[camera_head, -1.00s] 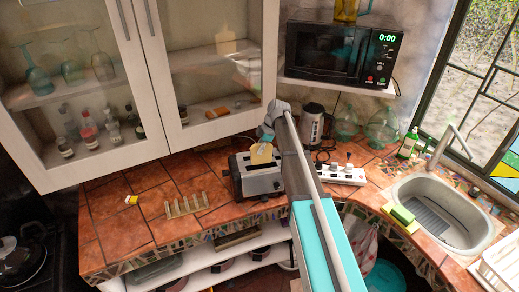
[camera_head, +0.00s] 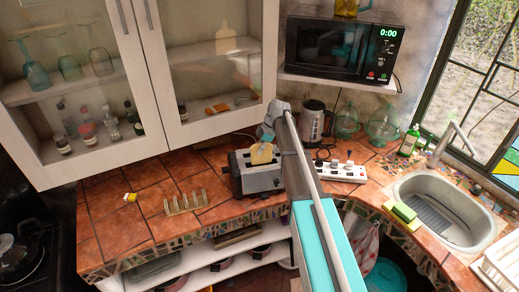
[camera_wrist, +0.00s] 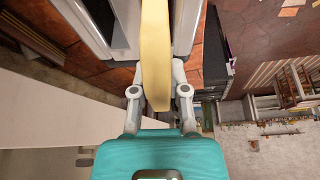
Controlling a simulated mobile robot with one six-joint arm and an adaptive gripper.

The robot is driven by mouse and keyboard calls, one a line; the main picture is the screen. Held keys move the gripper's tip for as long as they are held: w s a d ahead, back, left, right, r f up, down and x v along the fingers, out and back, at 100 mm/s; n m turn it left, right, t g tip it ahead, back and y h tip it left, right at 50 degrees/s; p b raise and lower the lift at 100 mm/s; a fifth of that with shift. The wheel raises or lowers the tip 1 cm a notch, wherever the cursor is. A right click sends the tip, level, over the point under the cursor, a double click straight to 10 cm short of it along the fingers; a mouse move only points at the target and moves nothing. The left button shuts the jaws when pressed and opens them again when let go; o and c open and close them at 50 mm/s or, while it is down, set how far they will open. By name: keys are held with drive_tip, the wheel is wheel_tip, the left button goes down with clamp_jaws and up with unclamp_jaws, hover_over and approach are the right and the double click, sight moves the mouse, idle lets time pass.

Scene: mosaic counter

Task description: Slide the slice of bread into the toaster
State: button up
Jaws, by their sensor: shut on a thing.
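The slice of bread (camera_head: 262,154) is pale yellow and stands upright at the top of the silver toaster (camera_head: 262,181). Its lower edge is hidden, so how deep it sits in the slot cannot be told. My gripper (camera_head: 267,136) is above the toaster, shut on the bread's upper part. In the wrist view the bread (camera_wrist: 155,50) shows edge-on between the two grey fingers of my gripper (camera_wrist: 157,90).
A wooden toast rack (camera_head: 185,203) and a small yellow-and-white item (camera_head: 130,197) lie left on the tiled counter. A kettle (camera_head: 313,122) and white power strip (camera_head: 341,172) stand right of the toaster. The cabinet (camera_head: 200,70) hangs close behind; the left counter is mostly clear.

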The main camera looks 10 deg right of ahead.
drive_tip(key=shift+f+b, duration=1.25)
drive_tip(key=shift+f, duration=0.1)
drive_tip(key=o, duration=0.5)
drive_tip(key=shift+o, duration=0.2)
idle(0.6)
drive_tip(key=o, duration=0.5)
drive_tip(key=shift+o, duration=0.2)
drive_tip(key=shift+r, duration=0.1)
